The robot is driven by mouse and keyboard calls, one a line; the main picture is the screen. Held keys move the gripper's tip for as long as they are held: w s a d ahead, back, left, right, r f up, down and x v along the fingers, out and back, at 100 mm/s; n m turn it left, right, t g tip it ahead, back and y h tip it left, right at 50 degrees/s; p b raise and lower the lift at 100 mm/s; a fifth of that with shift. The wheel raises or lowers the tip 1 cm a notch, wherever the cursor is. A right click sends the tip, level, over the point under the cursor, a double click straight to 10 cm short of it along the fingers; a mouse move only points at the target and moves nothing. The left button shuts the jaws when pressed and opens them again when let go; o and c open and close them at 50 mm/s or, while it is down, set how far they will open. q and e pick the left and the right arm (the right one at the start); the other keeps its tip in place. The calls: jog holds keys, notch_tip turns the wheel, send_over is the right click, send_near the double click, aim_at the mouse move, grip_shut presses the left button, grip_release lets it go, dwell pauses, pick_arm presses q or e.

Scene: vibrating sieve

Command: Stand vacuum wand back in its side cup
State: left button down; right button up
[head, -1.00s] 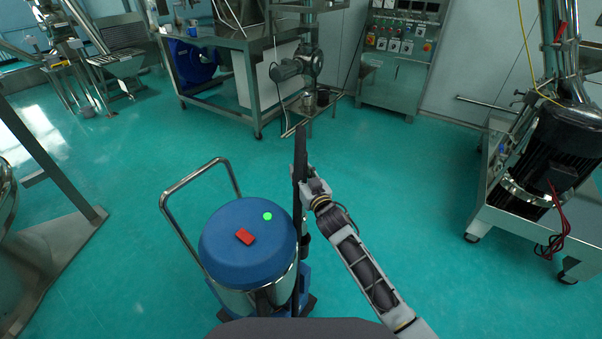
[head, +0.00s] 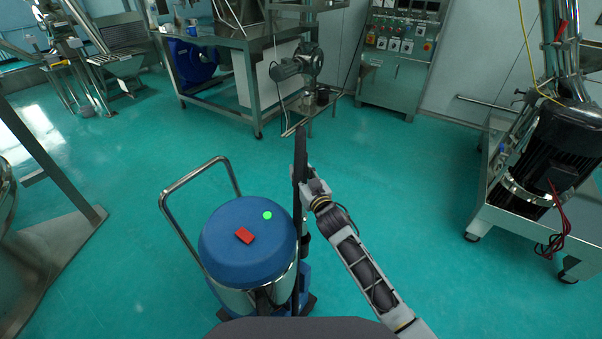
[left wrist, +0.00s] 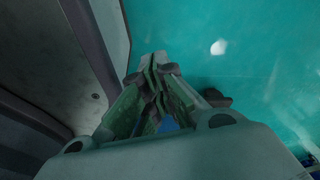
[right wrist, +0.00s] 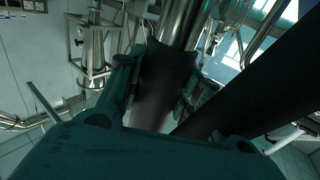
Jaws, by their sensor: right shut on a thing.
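The vacuum wand (head: 300,150) is a long dark tube standing nearly upright at the right side of the vacuum. My right gripper (head: 313,188) is shut on it, and the dark tube also fills the middle of the right wrist view (right wrist: 162,85). The vacuum (head: 243,235) has a blue lid, a shiny drum and a blue base. The wand's lower part runs down close beside the drum. The side cup is not clearly visible, so I cannot tell whether the wand's foot is inside it. My left gripper (left wrist: 156,70) is shut and empty, low beside my body.
A steel cart with a black motor (head: 550,150) stands at the right. Green floor lies open between.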

pick_arm(q)
jog(key=shift+w+r, duration=0.1)
pick_arm(e)
jog(key=shift+r, duration=0.1)
pick_arm(q)
jog(key=shift+w+r, duration=0.15)
jog(key=shift+w, duration=0.55)
pick_arm(e)
jog(key=shift+f, duration=0.25)
pick_arm(q)
jog(key=shift+s, duration=0.1)
pick_arm(e)
jog(key=shift+f, duration=0.25)
pick_arm(q)
jog(key=shift+s+f+b, duration=0.2)
jog(key=shift+f+b, duration=0.25)
jog(key=shift+f, duration=0.05)
jog(key=shift+s+f+b, duration=0.2)
jog(key=shift+f+b, duration=0.2)
jog(key=shift+f, duration=0.05)
pick_arm(e)
jog(key=shift+f, duration=1)
pick_arm(q)
jog(key=shift+f, duration=0.1)
pick_arm(e)
jog(key=shift+f, duration=0.2)
